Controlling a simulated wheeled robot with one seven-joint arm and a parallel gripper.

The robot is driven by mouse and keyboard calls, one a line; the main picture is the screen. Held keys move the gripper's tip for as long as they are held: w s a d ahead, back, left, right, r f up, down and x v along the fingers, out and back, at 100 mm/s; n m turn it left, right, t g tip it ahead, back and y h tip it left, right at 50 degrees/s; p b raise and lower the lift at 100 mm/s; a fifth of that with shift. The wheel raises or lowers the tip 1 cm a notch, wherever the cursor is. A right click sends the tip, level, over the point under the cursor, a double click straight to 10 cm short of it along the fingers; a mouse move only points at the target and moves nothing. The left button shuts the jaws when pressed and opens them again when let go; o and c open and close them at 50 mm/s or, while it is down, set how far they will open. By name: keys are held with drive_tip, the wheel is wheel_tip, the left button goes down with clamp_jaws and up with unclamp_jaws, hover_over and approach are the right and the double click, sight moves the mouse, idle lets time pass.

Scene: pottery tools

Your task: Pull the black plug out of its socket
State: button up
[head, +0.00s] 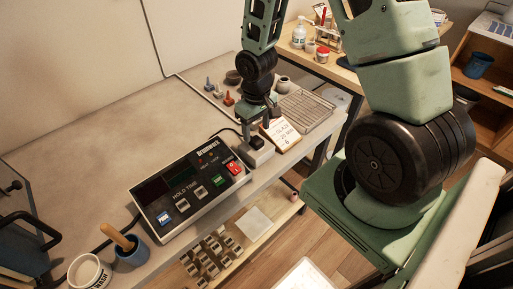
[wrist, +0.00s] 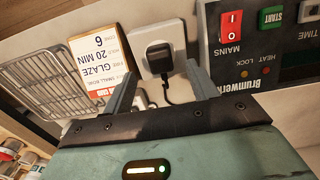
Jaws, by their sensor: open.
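The black plug (wrist: 160,57) sits in a pale socket block (wrist: 150,28) in the wrist view, its cord running toward my gripper and curling right. In the head view the socket block (head: 262,157) stands at the table's edge, right of the control box, and the plug (head: 257,143) shows dark on top. My gripper (wrist: 163,72) is open, its two fingers apart on either side of the plug's near end and cord in the picture. In the head view my gripper (head: 254,133) is just above the plug; I cannot tell whether the fingers touch it.
The control box (head: 191,189) with a red MAINS switch lies close beside the socket. A glaze card (head: 281,134) and a wire rack (head: 304,111) are on the other side. A blue cup (head: 131,252) and white pot (head: 88,271) stand at the front left. The back-left tabletop is clear.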

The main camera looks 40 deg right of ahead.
sight(257, 139)
wheel_tip(257, 139, down, 4)
drive_tip(key=shift+f+b, duration=0.25)
drive_tip(key=shift+b, duration=1)
clamp_jaws()
drive_tip(key=shift+r+p, duration=2.85)
drive_tip(key=shift+r, duration=0.25)
